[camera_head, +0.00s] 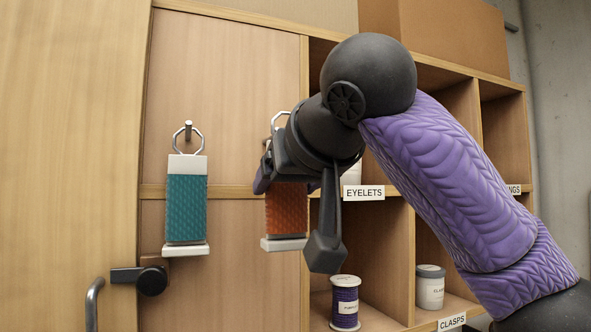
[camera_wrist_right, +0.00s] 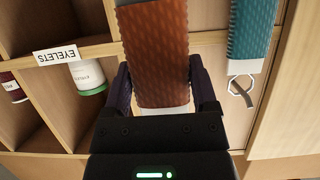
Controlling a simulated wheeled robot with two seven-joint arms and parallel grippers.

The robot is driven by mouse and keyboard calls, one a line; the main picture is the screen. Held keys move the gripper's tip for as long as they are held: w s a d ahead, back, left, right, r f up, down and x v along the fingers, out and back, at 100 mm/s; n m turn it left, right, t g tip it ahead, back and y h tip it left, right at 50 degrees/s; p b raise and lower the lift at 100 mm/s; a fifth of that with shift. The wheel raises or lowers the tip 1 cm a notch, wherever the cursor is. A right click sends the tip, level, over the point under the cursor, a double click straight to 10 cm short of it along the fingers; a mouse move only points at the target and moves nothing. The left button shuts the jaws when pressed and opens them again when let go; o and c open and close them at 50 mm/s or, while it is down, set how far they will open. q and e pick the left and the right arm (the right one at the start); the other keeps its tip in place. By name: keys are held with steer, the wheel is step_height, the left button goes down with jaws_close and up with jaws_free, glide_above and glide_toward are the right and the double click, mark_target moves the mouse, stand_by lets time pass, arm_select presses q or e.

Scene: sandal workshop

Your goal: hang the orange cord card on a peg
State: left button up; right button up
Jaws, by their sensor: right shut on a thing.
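The orange cord card (camera_head: 287,212) hangs upright in front of the wooden panel, with a white foot and a metal ring (camera_head: 281,119) at its top. My right gripper (camera_head: 285,181) is shut on its upper part, and the card also fills the middle of the right wrist view (camera_wrist_right: 155,50). A peg end seems to show beside the ring, partly hidden by my gripper; I cannot tell whether the ring is around it. A teal cord card (camera_head: 186,205) hangs by its ring on a peg (camera_head: 188,128) to the left. My left gripper is not in view.
Shelf compartments stand on the right, with a purple spool (camera_head: 345,302), a white jar (camera_head: 430,287) and an EYELETS label (camera_head: 364,192). A cardboard box (camera_head: 455,38) sits on top. A dark fitting (camera_head: 150,280) sticks out below the teal card.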

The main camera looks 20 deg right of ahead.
steer(key=r+p+x, duration=0.1)
steer(key=p+x, duration=0.2)
steer(key=x, duration=0.3)
steer(key=shift+w, duration=0.65)
steer(key=o, duration=1.2)
steer(key=b+v, duration=0.4)
steer(key=v, duration=0.6)
